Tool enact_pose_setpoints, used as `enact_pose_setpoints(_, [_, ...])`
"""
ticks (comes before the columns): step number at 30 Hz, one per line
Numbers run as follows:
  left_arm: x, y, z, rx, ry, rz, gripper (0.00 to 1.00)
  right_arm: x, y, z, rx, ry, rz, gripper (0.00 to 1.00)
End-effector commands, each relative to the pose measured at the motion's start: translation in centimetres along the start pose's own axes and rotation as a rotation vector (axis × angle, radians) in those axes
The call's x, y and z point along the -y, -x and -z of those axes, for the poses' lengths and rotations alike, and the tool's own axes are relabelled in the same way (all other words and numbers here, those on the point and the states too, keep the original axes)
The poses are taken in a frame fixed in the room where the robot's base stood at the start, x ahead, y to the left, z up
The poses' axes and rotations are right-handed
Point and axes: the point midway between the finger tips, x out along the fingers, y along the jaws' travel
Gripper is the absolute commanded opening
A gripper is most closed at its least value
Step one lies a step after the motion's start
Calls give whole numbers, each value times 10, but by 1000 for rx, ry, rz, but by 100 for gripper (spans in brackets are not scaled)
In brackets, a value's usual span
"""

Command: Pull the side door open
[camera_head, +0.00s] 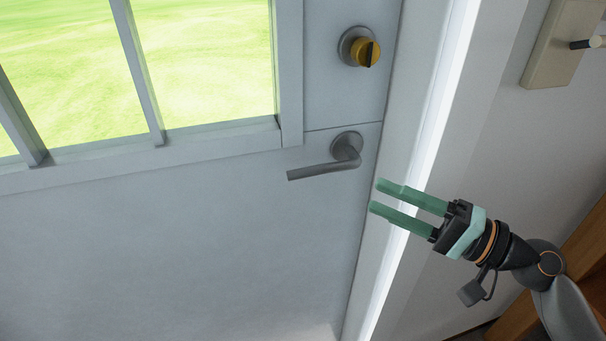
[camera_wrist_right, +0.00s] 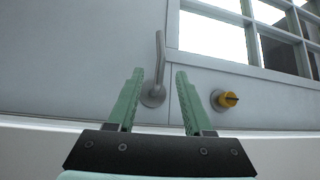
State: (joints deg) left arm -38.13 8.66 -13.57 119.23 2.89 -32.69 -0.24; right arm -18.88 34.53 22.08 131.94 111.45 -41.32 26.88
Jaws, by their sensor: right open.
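The side door (camera_head: 190,240) is white with a paned window in its upper part, and it also shows in the right wrist view (camera_wrist_right: 60,50). Its grey lever handle (camera_head: 325,169) points left from a round base. In the right wrist view the lever handle (camera_wrist_right: 158,65) shows between and beyond my fingers. My right gripper (camera_head: 375,197) is open and empty, to the right of and a little below the handle, apart from it in the head view. A yellow lock knob (camera_head: 366,52) sits above the handle. My left gripper is not in view.
The white door frame (camera_head: 405,170) runs along the right edge of the door. A beige switch plate (camera_head: 560,45) with a dark toggle is on the wall at upper right. Brown wood (camera_head: 588,245) shows at the lower right.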

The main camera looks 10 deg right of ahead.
Motion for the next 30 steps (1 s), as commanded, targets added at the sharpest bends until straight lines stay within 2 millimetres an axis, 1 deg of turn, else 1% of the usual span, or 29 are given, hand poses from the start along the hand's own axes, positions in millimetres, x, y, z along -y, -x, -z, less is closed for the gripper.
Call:
enact_pose_setpoints(5, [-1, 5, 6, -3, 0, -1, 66, 3, -18, 1, 1, 1, 1, 51])
enact_pose_setpoints(11, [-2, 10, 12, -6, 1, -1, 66, 4, -48, 1, 1, 2, 1, 51])
enact_pose_setpoints(18, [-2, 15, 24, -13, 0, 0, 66, 4, -87, 2, -3, 1, 2, 51])
enact_pose_setpoints(21, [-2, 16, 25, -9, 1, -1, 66, 3, -101, 1, -2, 1, 1, 51])
enact_pose_setpoints(25, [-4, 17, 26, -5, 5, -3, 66, 2, -115, 2, -4, 1, 1, 51])
enact_pose_setpoints(30, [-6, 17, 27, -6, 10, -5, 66, 0, -122, 1, -3, 0, -1, 51])
